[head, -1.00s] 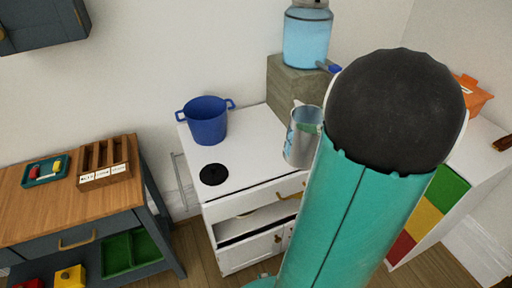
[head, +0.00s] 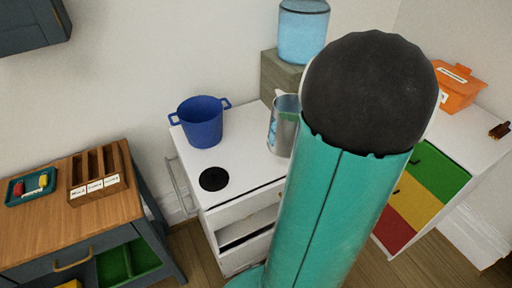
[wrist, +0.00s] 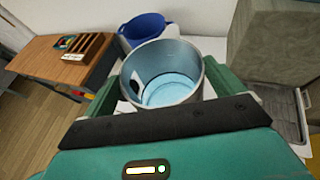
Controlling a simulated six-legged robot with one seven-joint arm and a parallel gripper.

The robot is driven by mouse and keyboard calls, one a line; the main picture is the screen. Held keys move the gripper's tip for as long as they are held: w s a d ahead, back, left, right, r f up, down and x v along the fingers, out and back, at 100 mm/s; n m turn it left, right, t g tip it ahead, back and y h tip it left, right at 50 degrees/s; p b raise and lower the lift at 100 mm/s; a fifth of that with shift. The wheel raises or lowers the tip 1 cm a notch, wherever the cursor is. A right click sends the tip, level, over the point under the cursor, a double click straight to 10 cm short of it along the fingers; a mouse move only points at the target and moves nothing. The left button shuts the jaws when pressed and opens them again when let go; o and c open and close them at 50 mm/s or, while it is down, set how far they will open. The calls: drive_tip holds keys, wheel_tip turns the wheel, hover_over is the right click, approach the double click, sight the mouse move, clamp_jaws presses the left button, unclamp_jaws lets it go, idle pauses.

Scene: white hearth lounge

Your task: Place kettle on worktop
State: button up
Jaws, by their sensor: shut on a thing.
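The kettle is a silver metal jug, partly hidden behind my arm in the head view (head: 283,128). In the wrist view the kettle (wrist: 130,85) is upright, with its open top and pale blue inside facing me. My gripper (wrist: 165,85) is shut on it, with a green finger on either side. The kettle appears over the white stove unit; its base is hidden, so I cannot tell if it touches the top. A wooden worktop (head: 110,220) stands at the left in the head view, apart from the kettle.
A blue pot (head: 201,124) and a black burner (head: 214,179) are on the white stove top (head: 240,165). The worktop bears a wooden divided holder (head: 97,176) and a teal tray (head: 30,187). A blue dispenser (head: 303,30) stands on a grey block (head: 282,72). An orange box (head: 457,88) is at right.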

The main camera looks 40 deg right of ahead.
sight(281, 103)
drive_tip(key=x, duration=0.3)
drive_tip(key=d+x, duration=0.1)
drive_tip(key=x, duration=0.6)
drive_tip(key=shift+w+d+f, duration=0.1)
drive_tip(key=shift+w+d, duration=0.15)
drive_tip(key=w+f, duration=0.4)
drive_tip(key=f, duration=0.4)
drive_tip(key=shift+w+d+f, duration=0.25)
drive_tip(key=shift+w+f, duration=0.05)
drive_tip(key=shift+f, duration=0.05)
drive_tip(key=o, duration=1.7)
drive_tip(key=shift+f, duration=0.2)
drive_tip(key=shift+c, duration=0.2)
drive_tip(key=shift+o, duration=0.2)
